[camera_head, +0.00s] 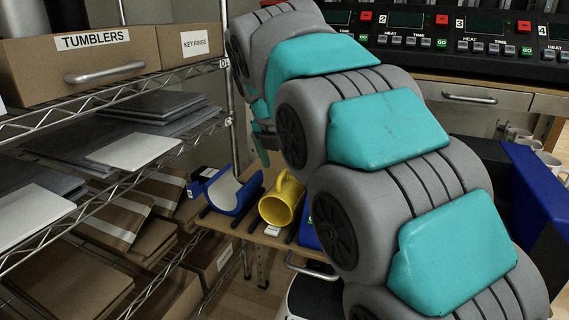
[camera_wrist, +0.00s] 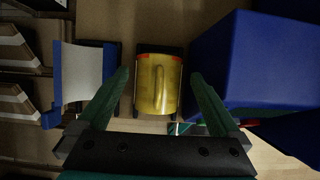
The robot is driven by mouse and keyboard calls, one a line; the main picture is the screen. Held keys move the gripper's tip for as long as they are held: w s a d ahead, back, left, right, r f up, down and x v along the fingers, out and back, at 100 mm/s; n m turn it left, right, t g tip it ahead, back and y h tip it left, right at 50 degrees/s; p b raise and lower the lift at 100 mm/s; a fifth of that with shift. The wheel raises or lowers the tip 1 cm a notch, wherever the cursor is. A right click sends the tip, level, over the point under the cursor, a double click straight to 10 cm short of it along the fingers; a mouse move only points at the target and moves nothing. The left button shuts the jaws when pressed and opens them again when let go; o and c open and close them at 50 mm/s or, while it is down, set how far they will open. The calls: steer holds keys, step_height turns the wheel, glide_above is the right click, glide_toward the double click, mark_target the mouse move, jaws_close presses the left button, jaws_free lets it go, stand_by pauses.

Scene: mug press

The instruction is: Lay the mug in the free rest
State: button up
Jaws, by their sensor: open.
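The yellow mug (camera_head: 278,207) lies on its side on the wooden bench, left of my arm in the head view. In the wrist view the mug (camera_wrist: 145,92) has its handle facing up toward the camera. An empty curved blue rest with a pale lining (camera_head: 233,193) is left of the mug; it also shows in the wrist view (camera_wrist: 82,72). My gripper (camera_wrist: 160,75) is open, with one teal finger on each side of the mug and visible gaps between. In the head view my arm hides most of my gripper. What bears the mug is mostly hidden.
A large blue block (camera_wrist: 240,65) stands close right of the mug in the wrist view. A wire shelf (camera_head: 165,155) with cartons and flat packs stands left of the bench. A control panel (camera_head: 440,45) and a drawer (camera_head: 472,97) are behind my arm.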

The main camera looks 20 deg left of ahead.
steer(key=shift+r, duration=3.15)
steer(key=shift+s, duration=0.1)
